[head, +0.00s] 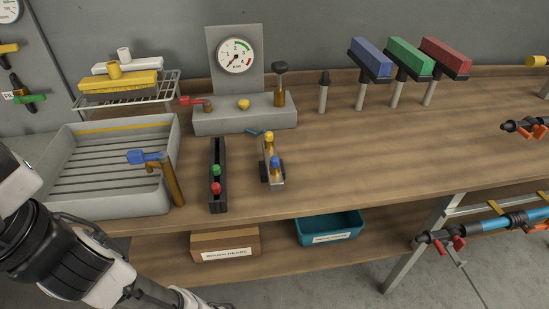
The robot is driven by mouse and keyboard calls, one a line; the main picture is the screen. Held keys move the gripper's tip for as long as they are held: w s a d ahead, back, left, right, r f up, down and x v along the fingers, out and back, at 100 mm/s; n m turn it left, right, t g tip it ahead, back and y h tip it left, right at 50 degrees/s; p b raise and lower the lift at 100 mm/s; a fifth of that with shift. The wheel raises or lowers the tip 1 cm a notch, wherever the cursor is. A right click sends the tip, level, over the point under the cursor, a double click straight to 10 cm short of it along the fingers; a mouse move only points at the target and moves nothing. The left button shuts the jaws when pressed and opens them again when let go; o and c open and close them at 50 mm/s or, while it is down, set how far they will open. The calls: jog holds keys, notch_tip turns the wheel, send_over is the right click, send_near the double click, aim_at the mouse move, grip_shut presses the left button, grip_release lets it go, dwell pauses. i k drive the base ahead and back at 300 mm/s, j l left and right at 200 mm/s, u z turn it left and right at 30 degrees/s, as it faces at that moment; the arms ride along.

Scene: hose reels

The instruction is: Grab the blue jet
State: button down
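Several blue things show, and I cannot tell for certain which is the jet. A small blue-topped piece (275,161) sits at the front of a small grey holder on the bench, with a yellow-topped piece (269,137) behind it. A larger blue head (146,157) on a brown post stands at the right edge of the grey tray. A blue brush block (372,57) stands on a post at the back. My gripper is not in view; only part of my arm shows at the lower left.
A dark slotted rack (218,150) with green and red pieces stands left of the small holder. A grey gauge stand (245,115) is behind. Green (410,55) and red (446,57) brush blocks stand at the back right. The bench's (370,150) right middle is clear.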

aim_at(273, 160)
jog(key=k+j+z, duration=0.1)
jog(key=j+z, duration=0.15)
jog(key=z, duration=0.15)
jog(key=k+j+z, duration=0.15)
jog(key=z, duration=0.2)
jog(key=j, duration=0.1)
